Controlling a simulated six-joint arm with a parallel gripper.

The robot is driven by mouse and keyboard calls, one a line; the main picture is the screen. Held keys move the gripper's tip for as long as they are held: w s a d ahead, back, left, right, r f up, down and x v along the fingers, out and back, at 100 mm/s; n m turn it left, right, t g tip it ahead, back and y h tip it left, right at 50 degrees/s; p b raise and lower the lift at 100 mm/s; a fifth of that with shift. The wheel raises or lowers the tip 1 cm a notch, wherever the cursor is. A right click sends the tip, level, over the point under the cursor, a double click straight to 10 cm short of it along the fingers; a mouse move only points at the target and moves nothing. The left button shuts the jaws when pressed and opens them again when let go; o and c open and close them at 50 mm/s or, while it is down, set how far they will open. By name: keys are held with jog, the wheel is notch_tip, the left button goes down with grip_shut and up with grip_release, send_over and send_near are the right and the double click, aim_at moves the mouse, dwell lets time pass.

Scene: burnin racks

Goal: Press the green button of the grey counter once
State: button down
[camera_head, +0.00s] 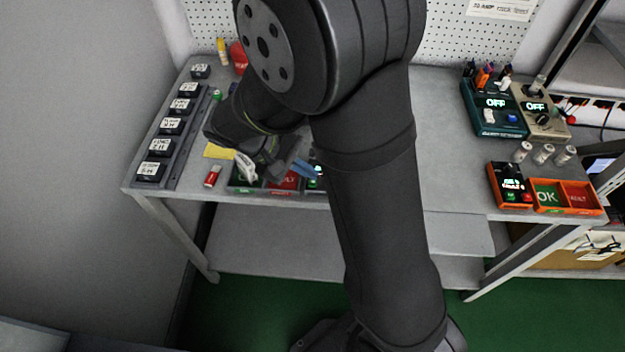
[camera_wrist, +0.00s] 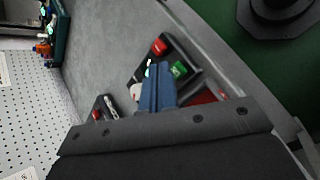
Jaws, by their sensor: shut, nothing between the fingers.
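The grey counter (camera_wrist: 191,80) shows in the wrist view as a dark box with a red button (camera_wrist: 160,46) and a green button (camera_wrist: 179,69). A small lit display is partly hidden beside my fingertips. In the head view my arm covers most of the counter, leaving a lit bit (camera_head: 315,183) visible. My gripper (camera_head: 309,171) is shut and empty, with blue fingers. In the wrist view my gripper (camera_wrist: 160,68) overlaps the counter, its tips close to the green button. I cannot tell whether they touch it.
A tray with a red compartment (camera_head: 284,181) lies left of the counter, partly behind my gripper. An orange counter (camera_head: 493,187) and an orange OK tray (camera_head: 568,210) stand at the right. A rack of labelled black blocks (camera_head: 171,126) lines the left edge. The bench's right middle is clear.

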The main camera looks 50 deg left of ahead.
jog(key=shift+f, duration=0.15)
jog(key=shift+f, duration=0.3)
jog(key=shift+f, duration=0.45)
dwell(0.6)
jog(key=shift+r, duration=0.9)
jog(key=shift+r, duration=0.15)
jog(key=shift+r, duration=2.35)
jog(key=shift+f, duration=0.15)
